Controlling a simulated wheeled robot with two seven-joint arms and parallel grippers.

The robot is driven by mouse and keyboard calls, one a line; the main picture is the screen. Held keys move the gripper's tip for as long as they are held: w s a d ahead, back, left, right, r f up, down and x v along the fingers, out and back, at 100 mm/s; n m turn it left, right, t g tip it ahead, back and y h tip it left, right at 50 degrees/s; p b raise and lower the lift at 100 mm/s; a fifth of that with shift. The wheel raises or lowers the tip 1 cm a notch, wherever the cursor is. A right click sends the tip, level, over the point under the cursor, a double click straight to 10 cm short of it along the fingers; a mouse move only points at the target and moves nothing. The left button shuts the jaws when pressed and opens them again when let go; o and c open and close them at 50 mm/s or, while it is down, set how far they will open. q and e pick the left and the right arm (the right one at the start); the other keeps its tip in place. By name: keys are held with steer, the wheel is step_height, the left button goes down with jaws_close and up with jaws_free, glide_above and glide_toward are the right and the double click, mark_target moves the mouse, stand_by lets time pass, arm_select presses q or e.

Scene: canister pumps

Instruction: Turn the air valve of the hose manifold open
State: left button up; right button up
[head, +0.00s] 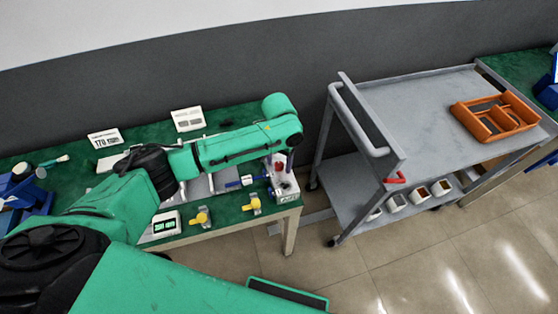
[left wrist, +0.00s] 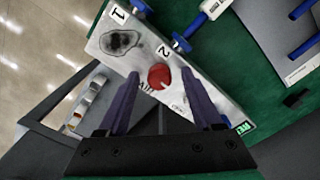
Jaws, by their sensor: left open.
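The hose manifold (head: 284,186) is a pale block at the right end of the green table, partly covered by my left arm. In the left wrist view its pale top (left wrist: 205,98) carries the marks 1 and 2, a dark patch by the 1 and a green label at one end. A round red knob (left wrist: 159,76), apparently the air valve, sits near the 2. My left gripper (left wrist: 160,74) is open over the manifold, its purple fingers on either side of the red knob; contact cannot be told. It points down in the head view (head: 286,163). My right gripper is out of view.
Blue-handled fittings (left wrist: 180,43) stand along the manifold's side. Yellow parts (head: 200,217) and a white box (head: 166,224) lie near the table's front edge. A grey cart (head: 420,105) with an orange tray (head: 512,122) stands to the right, beyond a floor gap.

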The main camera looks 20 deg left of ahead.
arm_select(q)
steer(key=shift+s+r, duration=0.1)
steer(key=shift+s, duration=0.05)
steer(key=c, duration=1)
jaws_close()
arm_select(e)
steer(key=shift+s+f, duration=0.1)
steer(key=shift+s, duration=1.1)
